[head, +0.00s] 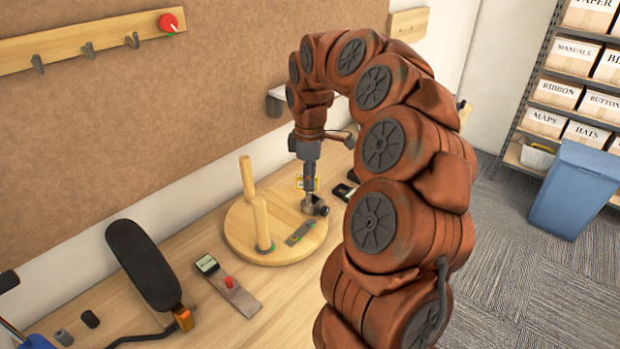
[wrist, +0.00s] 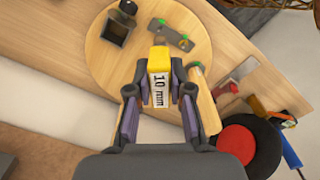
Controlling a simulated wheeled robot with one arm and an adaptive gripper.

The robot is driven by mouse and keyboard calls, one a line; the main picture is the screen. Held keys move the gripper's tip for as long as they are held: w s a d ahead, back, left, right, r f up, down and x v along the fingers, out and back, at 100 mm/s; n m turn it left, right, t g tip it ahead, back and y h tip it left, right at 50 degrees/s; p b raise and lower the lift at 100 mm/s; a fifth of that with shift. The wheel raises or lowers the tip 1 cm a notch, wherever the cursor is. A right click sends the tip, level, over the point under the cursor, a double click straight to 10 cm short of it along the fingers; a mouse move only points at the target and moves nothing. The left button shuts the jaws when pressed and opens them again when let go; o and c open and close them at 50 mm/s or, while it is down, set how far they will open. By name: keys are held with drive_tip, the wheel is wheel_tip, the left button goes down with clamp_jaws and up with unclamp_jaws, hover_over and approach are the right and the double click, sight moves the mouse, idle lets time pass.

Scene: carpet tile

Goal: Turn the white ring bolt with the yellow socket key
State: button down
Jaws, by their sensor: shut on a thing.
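The yellow socket key (wrist: 160,62) is between my gripper's fingers (wrist: 159,80) in the wrist view, with a white "10 mm" label facing the camera. My gripper (head: 308,180) is shut on it above the round wooden board (head: 240,225) in the head view, where a little yellow of the key (head: 300,182) shows. The key's working end is hidden. A dark block with a round knob (wrist: 117,28) is on the board, near the gripper in the head view. I cannot make out the white ring bolt in either view.
Two wooden pegs (head: 247,178) stand on the board, beside a grey plate with green ends (head: 300,233). A strip with a red button (head: 228,283) and a black padded thing (head: 143,262) lie to the left. A hook rail (head: 90,40) is on the wall behind.

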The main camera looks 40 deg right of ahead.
sight(309, 202)
drive_tip(key=shift+f+b, duration=1.5)
drive_tip(key=shift+f, duration=1.45)
drive_tip(key=shift+r+n+p, duration=0.15)
drive_tip(key=shift+n+p, duration=0.15)
drive_tip(key=shift+p, duration=0.05)
drive_tip(key=shift+w+n+p, duration=0.15)
drive_tip(key=shift+n+p, duration=1.5)
drive_tip(key=shift+n, duration=0.75)
drive_tip(key=shift+w+n+p, duration=0.1)
drive_tip(key=shift+n+p, duration=1.4)
drive_tip(key=shift+n, duration=0.5)
drive_tip(key=shift+n+p, duration=0.3)
drive_tip(key=shift+n, duration=0.2)
drive_tip(key=shift+d, duration=0.1)
drive_tip(key=shift+m+b, duration=0.4)
drive_tip(key=shift+b, duration=0.1)
drive_tip(key=shift+r+p, duration=0.95)
drive_tip(key=shift+r, duration=1.2)
